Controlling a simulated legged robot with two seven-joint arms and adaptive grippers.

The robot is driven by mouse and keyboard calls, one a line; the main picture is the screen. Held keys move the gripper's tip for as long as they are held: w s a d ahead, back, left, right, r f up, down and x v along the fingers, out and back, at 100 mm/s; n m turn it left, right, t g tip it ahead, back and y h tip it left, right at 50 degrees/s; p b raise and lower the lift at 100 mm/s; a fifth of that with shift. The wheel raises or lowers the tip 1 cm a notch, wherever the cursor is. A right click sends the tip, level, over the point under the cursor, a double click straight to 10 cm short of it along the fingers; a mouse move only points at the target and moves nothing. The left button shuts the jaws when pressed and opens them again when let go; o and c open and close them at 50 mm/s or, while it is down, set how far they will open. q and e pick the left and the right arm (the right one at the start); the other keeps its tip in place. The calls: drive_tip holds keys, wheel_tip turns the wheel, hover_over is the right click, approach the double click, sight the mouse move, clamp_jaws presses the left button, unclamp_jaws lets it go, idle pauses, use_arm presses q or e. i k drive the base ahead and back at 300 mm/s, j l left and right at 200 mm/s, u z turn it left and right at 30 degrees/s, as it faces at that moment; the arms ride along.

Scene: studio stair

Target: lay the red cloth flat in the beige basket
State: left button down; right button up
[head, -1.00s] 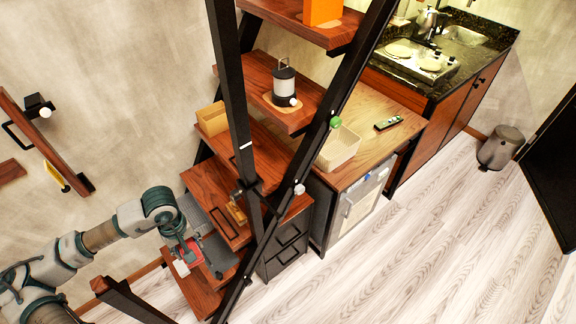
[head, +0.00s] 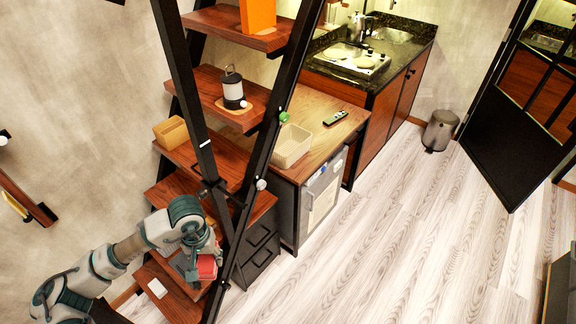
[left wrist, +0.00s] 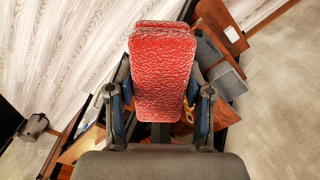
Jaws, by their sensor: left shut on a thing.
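The red cloth (head: 207,267) is held in my left gripper (head: 200,262), low by the bottom steps of the stair. In the left wrist view the cloth (left wrist: 162,75) looks folded, a textured pad between the two fingers of my left gripper (left wrist: 160,100). The beige basket (head: 292,147) stands on the wooden counter behind the stair, up and to the right of my left gripper and well apart from it. Its inside looks empty from here. My right gripper is not in view.
A black stair post (head: 262,160) stands between my left arm and the counter. A remote (head: 335,118) lies right of the basket, and a green object (head: 284,117) is by its far edge. A lantern (head: 233,90) and a tan box (head: 171,132) stand on steps.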

sight(288, 147)
drive_tip(key=k+z, duration=0.1)
drive_tip(key=z, duration=0.25)
drive_tip(key=k+z, duration=0.15)
drive_tip(key=z, duration=0.2)
drive_tip(key=k+l+z, duration=0.1)
drive_tip(key=z, duration=0.25)
drive_tip(key=i+z, duration=0.3)
drive_tip(key=i, duration=0.35)
drive_tip(key=i+j+z, duration=0.25)
drive_tip(key=i, duration=0.35)
drive_tip(key=i+u, duration=0.2)
drive_tip(key=i, duration=0.7)
drive_tip(key=i+u, duration=0.15)
drive_tip(key=i, duration=0.8)
drive_tip(key=i+u, duration=0.15)
drive_tip(key=u, duration=0.25)
drive_tip(key=i+u, duration=0.15)
drive_tip(key=u, duration=0.3)
drive_tip(key=i+l+u, duration=0.1)
drive_tip(key=u, duration=0.3)
drive_tip(key=i+l+u, duration=0.1)
drive_tip(key=u, duration=0.35)
drive_tip(key=l, duration=0.1)
